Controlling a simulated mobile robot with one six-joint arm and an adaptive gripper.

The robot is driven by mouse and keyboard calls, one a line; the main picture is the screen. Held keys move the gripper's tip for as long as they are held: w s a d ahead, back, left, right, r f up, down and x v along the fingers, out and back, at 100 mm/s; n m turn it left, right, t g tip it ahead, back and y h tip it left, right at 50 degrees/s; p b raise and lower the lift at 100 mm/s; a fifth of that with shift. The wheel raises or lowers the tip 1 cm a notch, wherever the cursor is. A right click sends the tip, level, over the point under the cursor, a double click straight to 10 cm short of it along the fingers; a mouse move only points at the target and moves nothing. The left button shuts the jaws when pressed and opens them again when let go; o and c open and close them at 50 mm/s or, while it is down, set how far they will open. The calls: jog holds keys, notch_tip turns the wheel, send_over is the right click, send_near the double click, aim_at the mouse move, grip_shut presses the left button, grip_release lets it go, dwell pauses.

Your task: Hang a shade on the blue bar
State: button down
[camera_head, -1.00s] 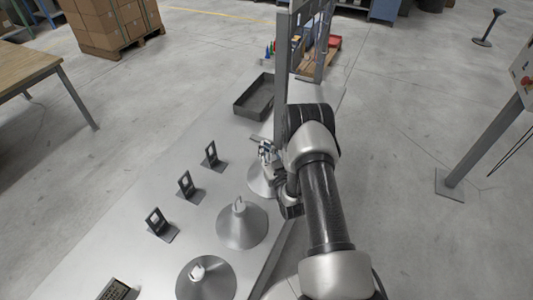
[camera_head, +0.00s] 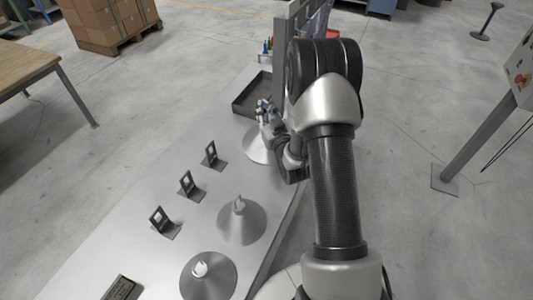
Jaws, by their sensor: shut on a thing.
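My gripper (camera_head: 265,117) is shut on a grey cone-shaped shade (camera_head: 257,149) and holds it from its top, by the far right part of the table. My arm partly hides the shade's right side. Two similar shades stand wide side down on the table: one in the middle (camera_head: 241,222) and one at the front (camera_head: 207,278). Each has a light loop on top. I cannot make out a blue bar; a grey upright frame (camera_head: 283,60) stands at the far end, partly hidden behind my arm.
The metal table (camera_head: 130,235) holds three small dark brackets: front (camera_head: 162,222), middle (camera_head: 188,184) and back (camera_head: 212,155). A dark tray (camera_head: 241,109) lies beyond the held shade. A dark plate (camera_head: 121,287) lies at the front left.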

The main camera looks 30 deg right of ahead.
notch_tip(320, 180, down, 20)
jog(key=b, duration=0.4)
jog(key=shift+r, duration=0.2)
jog(key=c, duration=1.5)
grip_release()
jog(key=shift+o, duration=0.2)
jog(key=shift+f, duration=0.1)
